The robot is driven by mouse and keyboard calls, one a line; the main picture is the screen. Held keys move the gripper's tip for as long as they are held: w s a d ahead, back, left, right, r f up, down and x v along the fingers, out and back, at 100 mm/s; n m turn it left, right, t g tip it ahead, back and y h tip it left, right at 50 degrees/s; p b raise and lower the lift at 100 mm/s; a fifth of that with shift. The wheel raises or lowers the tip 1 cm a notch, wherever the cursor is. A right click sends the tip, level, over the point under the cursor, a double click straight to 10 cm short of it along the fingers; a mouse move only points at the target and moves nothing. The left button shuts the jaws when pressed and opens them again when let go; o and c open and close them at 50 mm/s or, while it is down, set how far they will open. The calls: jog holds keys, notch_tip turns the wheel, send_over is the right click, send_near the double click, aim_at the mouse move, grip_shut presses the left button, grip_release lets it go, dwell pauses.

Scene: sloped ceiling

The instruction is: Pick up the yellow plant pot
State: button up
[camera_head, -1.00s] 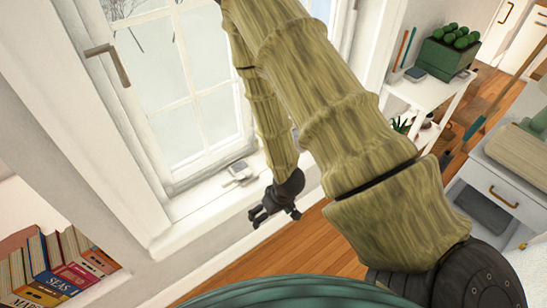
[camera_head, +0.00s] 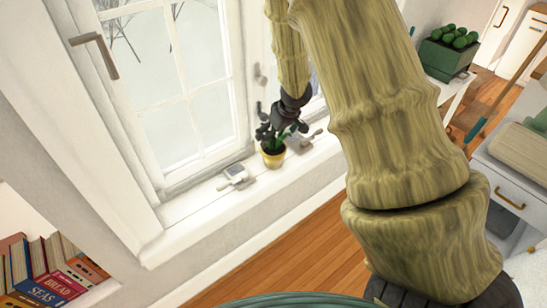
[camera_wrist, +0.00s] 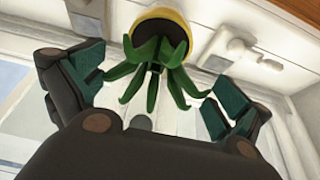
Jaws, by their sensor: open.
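The yellow plant pot (camera_head: 272,158) stands on the white windowsill, with a green spiky plant in it. My gripper (camera_head: 277,132) is directly above the pot, around or close to the plant's leaves. In the wrist view the pot (camera_wrist: 168,15) shows at the top, its dark soil facing the camera. The green leaves (camera_wrist: 155,65) reach between the two spread fingers of my gripper (camera_wrist: 145,88). The fingers look apart from the pot and the leaves. The gripper is open and holds nothing.
A small white device (camera_head: 236,174) lies on the windowsill (camera_head: 210,197) left of the pot. Another small object (camera_head: 303,143) lies to its right. The window (camera_head: 180,85) is close behind. Books (camera_head: 50,275) are at lower left.

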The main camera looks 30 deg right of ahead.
aim_at(271, 144)
jog(key=b+x, duration=0.1)
jog(key=x, duration=0.3)
jog(key=b+x, duration=0.1)
jog(key=x, duration=0.3)
jog(key=shift+w+d+f, duration=0.1)
jog(key=shift+d+f, duration=0.15)
jog(key=shift+f, duration=0.1)
jog(key=c, duration=1.2)
jog(key=shift+r, duration=0.1)
jog(key=shift+c, duration=0.8)
jog(key=shift+r, duration=0.1)
